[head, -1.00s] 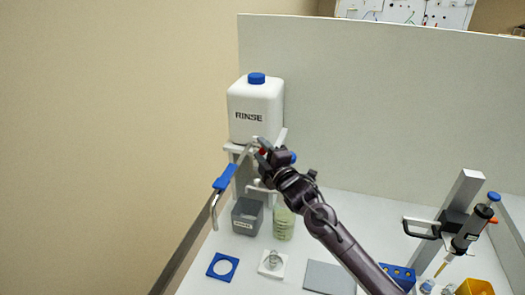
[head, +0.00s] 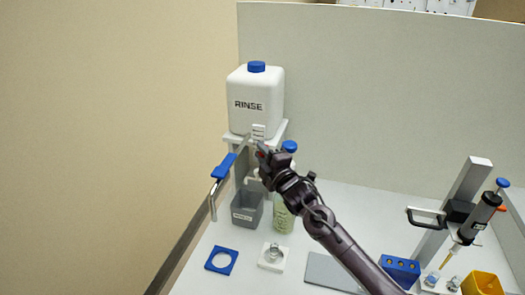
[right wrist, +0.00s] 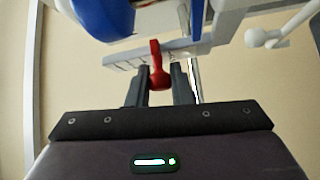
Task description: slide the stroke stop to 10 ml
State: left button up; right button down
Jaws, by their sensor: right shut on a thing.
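The red stroke stop (right wrist: 158,72) is a small knob with an upright tab, on a pale rail (right wrist: 190,47) with tick marks in the right wrist view. My right gripper (right wrist: 160,82) has its two dark fingers on either side of the red knob and is shut on it. In the head view, my right gripper (head: 262,156) is below the front of the white RINSE bottle (head: 255,95), and only a speck of red shows at its tip. I cannot read the scale values. My left gripper is not in view.
A blue-gripped lever (head: 223,166) sticks out left of the gripper. A grey bin (head: 247,210) and a greenish bottle (head: 283,218) stand below.

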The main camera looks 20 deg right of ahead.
jog(key=c, duration=1.3)
grip_release()
jog(key=b+v, duration=0.2)
jog(key=v, duration=0.6)
